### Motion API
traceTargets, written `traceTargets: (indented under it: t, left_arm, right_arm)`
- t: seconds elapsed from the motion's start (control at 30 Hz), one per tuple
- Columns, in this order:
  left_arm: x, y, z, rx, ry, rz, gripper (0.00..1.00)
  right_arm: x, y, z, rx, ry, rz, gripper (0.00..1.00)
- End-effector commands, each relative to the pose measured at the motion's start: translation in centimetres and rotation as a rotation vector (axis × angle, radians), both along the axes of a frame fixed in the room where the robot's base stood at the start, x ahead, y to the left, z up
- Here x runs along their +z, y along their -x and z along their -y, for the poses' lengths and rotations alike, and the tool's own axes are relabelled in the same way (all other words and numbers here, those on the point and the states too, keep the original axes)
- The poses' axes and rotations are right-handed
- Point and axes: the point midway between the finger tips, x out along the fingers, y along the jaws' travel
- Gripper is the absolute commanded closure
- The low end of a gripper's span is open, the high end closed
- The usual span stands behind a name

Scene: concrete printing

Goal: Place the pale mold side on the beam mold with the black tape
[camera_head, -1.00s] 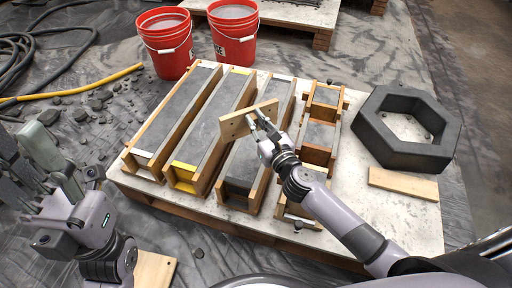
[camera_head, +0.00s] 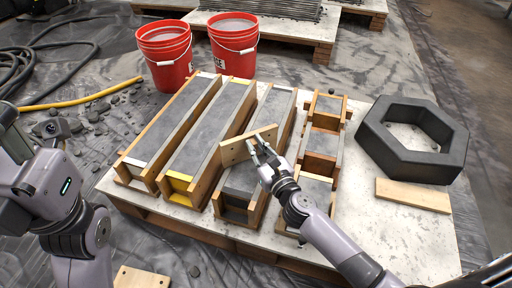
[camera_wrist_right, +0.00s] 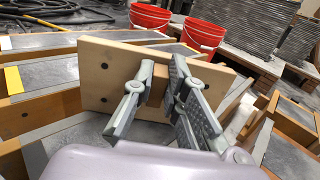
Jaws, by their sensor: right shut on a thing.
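The pale mold side (camera_head: 236,150) is a flat wooden board with dark holes. My right gripper (camera_head: 259,150) is shut on it and holds it tilted above the middle molds; it also shows in the right wrist view (camera_wrist_right: 105,75), between the fingers (camera_wrist_right: 165,95). The beam mold with the black tape (camera_head: 238,192) is the third long mold from the left, with a dark band at its near end, below and in front of the held board. The board hides part of this mold. My left gripper (camera_head: 8,115) is at the left edge, partly cut off.
Molds with white tape (camera_head: 136,162) and yellow tape (camera_head: 180,177) lie left; a compartmented mold (camera_head: 321,143) lies right. A dark hexagonal ring (camera_head: 375,140) and a loose board (camera_head: 412,194) are farther right. Another board (camera_head: 140,278) lies in front. Red buckets (camera_head: 165,60) stand behind.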

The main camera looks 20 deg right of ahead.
Motion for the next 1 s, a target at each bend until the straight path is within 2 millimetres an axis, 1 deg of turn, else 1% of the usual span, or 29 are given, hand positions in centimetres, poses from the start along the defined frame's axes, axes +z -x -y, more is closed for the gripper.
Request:
traceTargets:
  t: [0.17, 0.2, 0.47, 0.73, 0.83, 0.87, 1.0]
  left_arm:
    - [0.0, 0.1, 0.0, 0.0, -0.001, 0.008, 0.6]
    - [0.1, 0.1, 0.0, 0.0, 0.0, 0.01, 0.6]
    - [0.1, 0.1, 0.0, -0.001, -0.001, 0.008, 0.6]
    - [0.1, 0.1, 0.0, -0.001, 0.0, 0.008, 0.6]
    - [0.4, 0.2, 0.0, -0.001, 0.001, 0.009, 0.6]
    - [0.4, 0.2, 0.0, -0.001, 0.0, 0.008, 0.6]
    - [0.3, 0.1, -0.1, -0.001, 0.004, 0.0, 0.6]
  right_arm:
    - [-0.4, 0.0, 0.0, 0.0, -0.001, 0.001, 1.0]
    - [-0.4, 0.0, 0.0, 0.0, -0.001, 0.0, 0.84]
    - [-0.4, 0.0, 0.0, 0.0, 0.0, -0.001, 0.67]
    - [-0.3, 0.0, 0.0, 0.0, 0.0, 0.0, 0.67]
    - [0.2, 0.0, 0.0, 0.0, 0.001, 0.0, 0.67]
    - [0.1, 0.2, 0.0, 0.0, 0.001, -0.001, 0.67]
    - [-0.1, 2.2, 0.4, -0.001, -0.002, -0.005, 0.67]
